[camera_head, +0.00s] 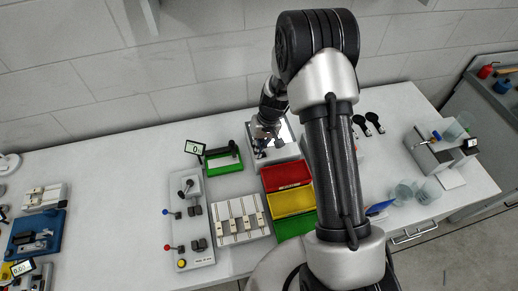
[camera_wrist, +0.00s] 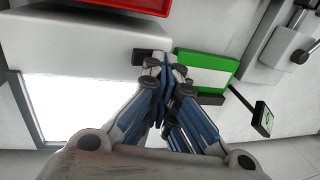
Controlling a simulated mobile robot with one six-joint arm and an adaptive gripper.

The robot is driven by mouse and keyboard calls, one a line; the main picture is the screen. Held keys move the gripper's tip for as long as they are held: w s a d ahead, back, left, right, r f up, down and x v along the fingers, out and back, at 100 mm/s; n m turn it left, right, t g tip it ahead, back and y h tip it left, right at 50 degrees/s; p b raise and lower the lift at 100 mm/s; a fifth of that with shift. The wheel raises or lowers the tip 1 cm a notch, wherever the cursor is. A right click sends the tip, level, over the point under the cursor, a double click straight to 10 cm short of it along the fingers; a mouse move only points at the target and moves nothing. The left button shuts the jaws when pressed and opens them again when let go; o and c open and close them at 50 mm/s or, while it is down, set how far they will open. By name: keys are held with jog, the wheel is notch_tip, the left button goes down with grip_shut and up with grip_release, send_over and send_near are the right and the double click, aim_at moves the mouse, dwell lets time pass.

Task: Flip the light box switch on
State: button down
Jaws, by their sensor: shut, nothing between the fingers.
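The light box (camera_head: 285,153) stands at the back of the white table, partly hidden by my arm. Its bright white panel (camera_wrist: 75,105) fills the left of the wrist view. My gripper (camera_head: 262,150) is at the light box's left side in the head view. In the wrist view my gripper (camera_wrist: 165,65) is shut and empty, with its fingertips just right of the bright panel. A small dark block (camera_wrist: 143,57) shows beside the fingertips, partly covered by them; I cannot tell whether it is the switch or whether the fingers touch it.
A green tray (camera_wrist: 205,70) with dark parts and a small display (camera_wrist: 262,118) lies close beside my gripper. Red (camera_head: 285,174), yellow (camera_head: 290,201) and green (camera_head: 293,224) bins stand in front of the light box. A grey lever panel (camera_head: 195,245) stands left.

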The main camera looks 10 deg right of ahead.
jog(key=shift+s+a+f, duration=0.1)
jog(key=shift+s+f, duration=0.25)
jog(key=shift+f, duration=0.1)
jog(key=shift+d+b, duration=0.35)
jog(key=shift+d, duration=0.2)
jog(key=shift+w+r+p, duration=0.15)
jog(key=shift+r+p, duration=0.15)
jog(key=shift+r, duration=0.1)
jog(key=a+r+p, duration=0.3)
jog(key=r, duration=1)
jog(key=shift+w+a+r, duration=0.2)
jog(key=shift+r, duration=0.1)
